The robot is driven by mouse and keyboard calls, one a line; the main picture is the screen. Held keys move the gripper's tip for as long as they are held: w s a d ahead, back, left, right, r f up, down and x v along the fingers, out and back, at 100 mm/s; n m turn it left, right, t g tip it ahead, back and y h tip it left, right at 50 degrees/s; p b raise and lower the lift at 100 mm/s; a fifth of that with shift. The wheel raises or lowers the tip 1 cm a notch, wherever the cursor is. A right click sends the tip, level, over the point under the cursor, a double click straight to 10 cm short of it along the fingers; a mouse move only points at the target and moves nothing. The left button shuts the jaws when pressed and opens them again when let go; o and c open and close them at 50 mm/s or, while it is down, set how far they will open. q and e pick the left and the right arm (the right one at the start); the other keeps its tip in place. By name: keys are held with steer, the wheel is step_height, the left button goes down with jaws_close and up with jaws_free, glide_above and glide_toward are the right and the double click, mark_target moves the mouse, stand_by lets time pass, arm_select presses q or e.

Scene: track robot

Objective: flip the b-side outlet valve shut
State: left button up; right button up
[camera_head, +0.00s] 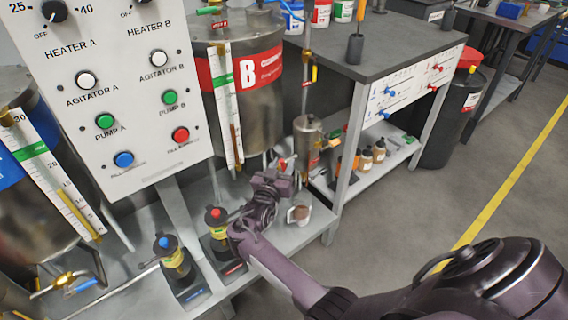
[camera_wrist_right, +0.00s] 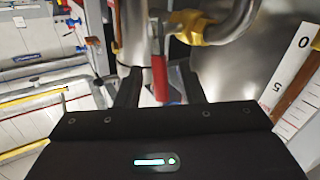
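The B tank (camera_head: 262,104) is a steel vessel with a red B label, standing right of the control panel. My right gripper (camera_head: 284,182) is below it, by its outlet. In the right wrist view, a red valve lever (camera_wrist_right: 160,78) hangs down from a brass fitting (camera_wrist_right: 196,30) on a steel pipe (camera_wrist_right: 238,18). The lever is between the two dark fingers of my right gripper (camera_wrist_right: 162,90), which stand apart with a gap visible around it. I cannot tell whether a finger touches it. In the head view the gripper mostly hides the valve. My left gripper is not in view.
The control panel (camera_head: 120,85) stands left of the B tank. Two pumps, one blue-topped (camera_head: 172,258) and one red-topped (camera_head: 217,228), sit on the lower shelf near my right arm. A cup (camera_head: 298,214) stands there too. A grey workbench (camera_head: 385,45) is at right, with open floor before it.

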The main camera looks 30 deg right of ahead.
steer(key=shift+x, duration=1.3)
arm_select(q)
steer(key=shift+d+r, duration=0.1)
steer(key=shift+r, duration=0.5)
arm_select(e)
steer(key=shift+a, duration=0.1)
jaws_close()
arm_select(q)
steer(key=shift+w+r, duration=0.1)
arm_select(e)
steer(key=d+m+g+y+p, duration=0.1)
steer(key=y+p, duration=0.1)
steer(key=p, duration=0.2)
steer(key=shift+d+m, duration=0.1)
steer(key=shift+m, duration=0.2)
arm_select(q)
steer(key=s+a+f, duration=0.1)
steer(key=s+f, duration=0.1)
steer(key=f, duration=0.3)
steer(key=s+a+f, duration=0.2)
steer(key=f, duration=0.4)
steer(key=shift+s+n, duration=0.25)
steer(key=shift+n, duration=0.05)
arm_select(e)
steer(key=shift+f, duration=0.15)
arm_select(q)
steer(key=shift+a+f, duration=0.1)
